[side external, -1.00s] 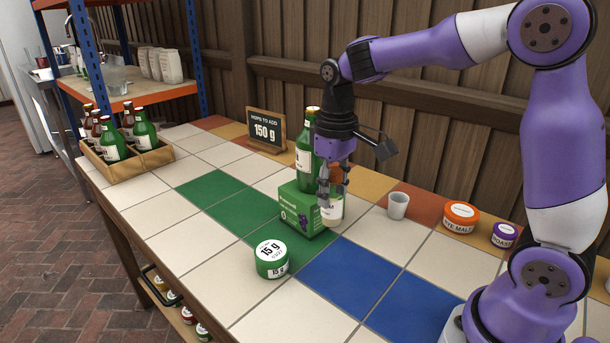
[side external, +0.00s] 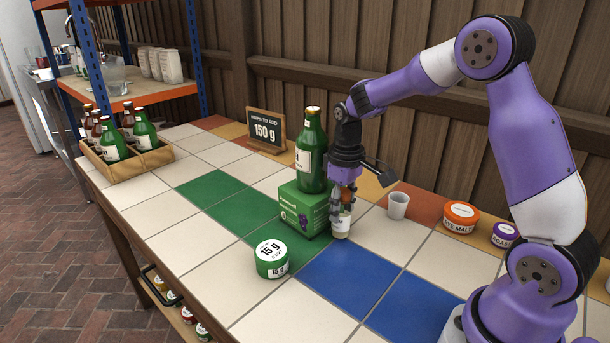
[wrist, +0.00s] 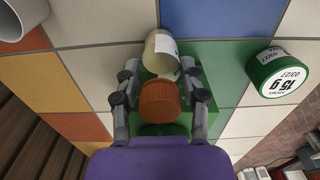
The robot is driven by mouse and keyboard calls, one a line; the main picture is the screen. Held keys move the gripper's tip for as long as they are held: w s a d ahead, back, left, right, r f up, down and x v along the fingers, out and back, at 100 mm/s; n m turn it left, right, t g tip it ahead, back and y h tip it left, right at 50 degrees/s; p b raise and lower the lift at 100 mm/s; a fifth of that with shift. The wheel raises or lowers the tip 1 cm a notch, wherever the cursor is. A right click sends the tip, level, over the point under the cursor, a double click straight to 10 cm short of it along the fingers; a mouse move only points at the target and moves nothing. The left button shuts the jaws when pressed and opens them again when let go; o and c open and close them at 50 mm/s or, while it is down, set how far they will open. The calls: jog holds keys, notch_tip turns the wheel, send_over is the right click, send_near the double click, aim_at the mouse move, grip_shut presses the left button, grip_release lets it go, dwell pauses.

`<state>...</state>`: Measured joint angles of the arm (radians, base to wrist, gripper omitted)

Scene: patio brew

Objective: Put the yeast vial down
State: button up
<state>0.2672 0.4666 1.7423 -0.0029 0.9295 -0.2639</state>
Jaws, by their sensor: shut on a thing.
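The yeast vial (side external: 341,226) is a small pale jar with a white label, upright beside the right end of the green box (side external: 304,210). My gripper (side external: 342,207) is shut on its upper part from above. In the wrist view, the vial's orange-brown cap (wrist: 159,101) and pale body (wrist: 160,56) show between the two fingers of my gripper (wrist: 160,88). The vial's base is at or just above a cream tile; I cannot tell whether it touches.
A green bottle (side external: 311,152) stands on the green box. A green 15 g tin (side external: 271,259) is in front, and a grey cup (side external: 397,206) is to the right. An orange-lidded tin (side external: 460,217) stands further right. The blue tiles (side external: 348,276) in front are clear.

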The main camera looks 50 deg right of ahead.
jog(key=o, duration=1.1)
jog(key=shift+f, duration=0.1)
jog(key=shift+o, duration=0.2)
notch_tip(320, 180, up, 12)
jog(key=shift+f, duration=0.2)
jog(key=shift+s+a+r, duration=0.1)
jog(key=shift+r, duration=0.25)
jog(key=s+a+r+t, duration=0.2)
jog(key=s+a+t, duration=0.1)
jog(key=s+a, duration=0.2)
jog(key=shift+s+a+r, duration=0.3)
jog(key=shift+s+r, duration=0.1)
jog(key=shift+s, duration=0.4)
jog(key=s+a+f+t, duration=0.1)
jog(key=s, duration=0.1)
jog(key=s+a, duration=0.1)
jog(key=s, duration=0.1)
jog(key=s+a+f+t, duration=0.1)
jog(key=s, duration=0.1)
jog(key=shift+a+f+t, duration=0.1)
jog(key=shift+f+t, duration=0.2)
jog(key=shift+c, duration=0.5)
